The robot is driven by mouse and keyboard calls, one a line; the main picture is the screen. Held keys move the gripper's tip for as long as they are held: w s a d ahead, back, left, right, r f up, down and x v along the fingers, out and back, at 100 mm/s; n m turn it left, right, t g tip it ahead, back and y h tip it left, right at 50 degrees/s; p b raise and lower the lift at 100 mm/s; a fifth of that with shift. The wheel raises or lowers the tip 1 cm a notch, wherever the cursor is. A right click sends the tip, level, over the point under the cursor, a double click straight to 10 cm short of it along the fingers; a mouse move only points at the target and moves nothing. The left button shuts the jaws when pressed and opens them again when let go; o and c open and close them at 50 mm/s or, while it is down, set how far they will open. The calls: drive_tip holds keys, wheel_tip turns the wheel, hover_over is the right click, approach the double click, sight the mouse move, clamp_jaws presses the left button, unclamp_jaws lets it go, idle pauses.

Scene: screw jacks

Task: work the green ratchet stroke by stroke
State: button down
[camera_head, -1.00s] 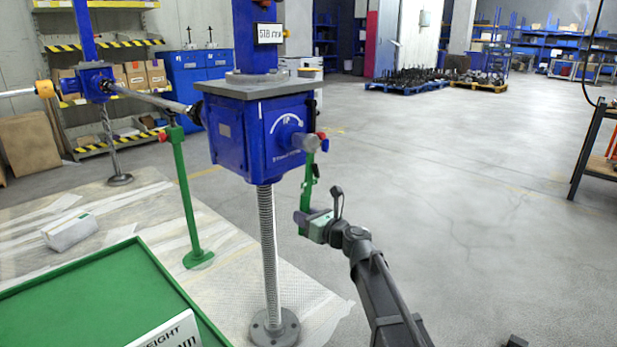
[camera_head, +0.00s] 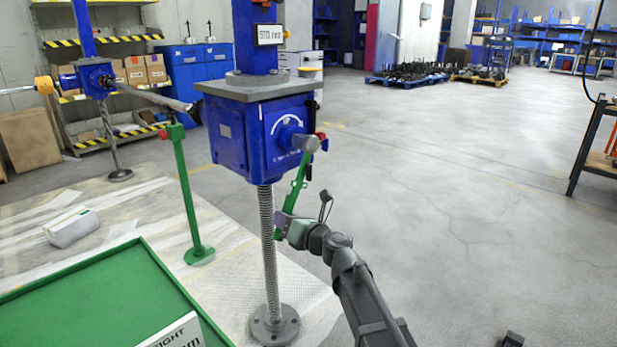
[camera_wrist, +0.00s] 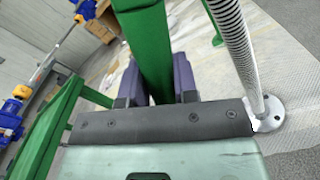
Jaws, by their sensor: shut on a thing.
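The green ratchet (camera_head: 296,188) hangs from its grey head (camera_head: 306,143) on the right face of the blue screw jack housing (camera_head: 240,135). Its handle slants down and to the left. My gripper (camera_head: 281,226) is shut on the handle's lower end. In the wrist view the green ratchet handle (camera_wrist: 150,50) runs between the two purple fingers of my gripper (camera_wrist: 157,82). The threaded screw (camera_head: 268,250) goes down from the housing to a round floor flange (camera_head: 275,325). In the wrist view the screw (camera_wrist: 233,40) stands just right of my gripper.
A green-topped table (camera_head: 90,300) with a white sign stands at front left. A green post (camera_head: 188,190) stands behind it, and a second blue jack (camera_head: 97,78) is at far left. The floor to the right (camera_head: 460,200) is mostly clear.

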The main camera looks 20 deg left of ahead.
drive_tip(key=w+n, duration=0.1)
drive_tip(key=w+d+f+n+b, duration=0.1)
drive_tip(key=w, duration=0.1)
drive_tip(key=shift+d+f, duration=0.15)
drive_tip(key=shift+f, duration=0.05)
drive_tip(key=w, duration=0.1)
drive_tip(key=w+d+n, duration=0.1)
drive_tip(key=w+n+b, duration=0.1)
drive_tip(key=w, duration=0.1)
drive_tip(key=shift+d+f, duration=0.25)
drive_tip(key=shift+f, duration=0.1)
drive_tip(key=c, duration=0.7)
unclamp_jaws()
drive_tip(key=shift+r, duration=0.1)
drive_tip(key=shift+o, duration=0.7)
drive_tip(key=shift+d, duration=0.1)
drive_tip(key=shift+o, duration=0.4)
